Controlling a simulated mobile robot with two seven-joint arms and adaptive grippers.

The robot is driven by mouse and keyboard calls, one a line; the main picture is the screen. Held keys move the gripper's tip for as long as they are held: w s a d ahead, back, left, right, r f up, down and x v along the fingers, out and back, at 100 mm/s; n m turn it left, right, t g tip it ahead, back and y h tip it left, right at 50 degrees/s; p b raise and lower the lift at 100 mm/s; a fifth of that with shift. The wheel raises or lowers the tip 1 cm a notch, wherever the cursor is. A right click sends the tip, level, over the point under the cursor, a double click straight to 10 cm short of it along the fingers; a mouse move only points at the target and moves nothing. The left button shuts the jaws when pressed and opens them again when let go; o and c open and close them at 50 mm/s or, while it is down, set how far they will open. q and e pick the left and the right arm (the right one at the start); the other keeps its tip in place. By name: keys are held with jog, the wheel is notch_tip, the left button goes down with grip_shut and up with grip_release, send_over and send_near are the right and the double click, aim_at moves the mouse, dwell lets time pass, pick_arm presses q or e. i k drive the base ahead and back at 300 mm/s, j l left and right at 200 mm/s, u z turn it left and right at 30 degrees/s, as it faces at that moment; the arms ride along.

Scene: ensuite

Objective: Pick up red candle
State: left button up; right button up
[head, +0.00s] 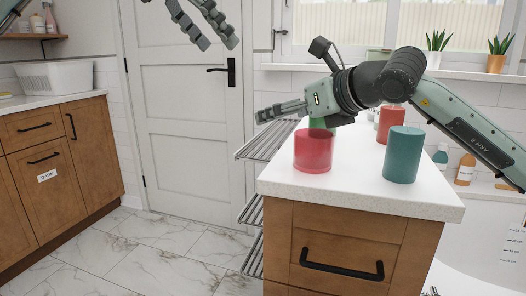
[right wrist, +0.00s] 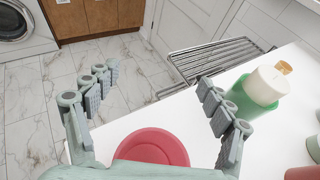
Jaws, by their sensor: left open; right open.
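A short red candle (head: 313,152) stands near the left front of the white countertop. In the right wrist view its round top (right wrist: 150,148) shows at the bottom, near the palm and between the open fingers. My right gripper (head: 280,111) reaches in from the right above the candle, fingers toward the left. Its fingers are spread and empty in the right wrist view (right wrist: 158,82). I cannot tell the exact gap to the candle. A second red cylinder (head: 390,124) stands farther back, partly behind my arm. My left gripper (head: 205,22) is open and empty at the top, away from the counter.
A teal cylinder (head: 403,156) stands right of the candle. A wire rack (head: 265,142) is left of the wooden cabinet (head: 345,243). The floor at left is clear.

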aim_at(390, 116)
jog(key=k+j, duration=0.1)
jog(key=j, duration=0.2)
jog(key=k+j, duration=0.1)
jog(key=j, duration=0.25)
jog(key=k+j, duration=0.1)
jog(key=j, duration=0.2)
jog(key=k+j, duration=0.1)
jog(key=j, duration=0.2)
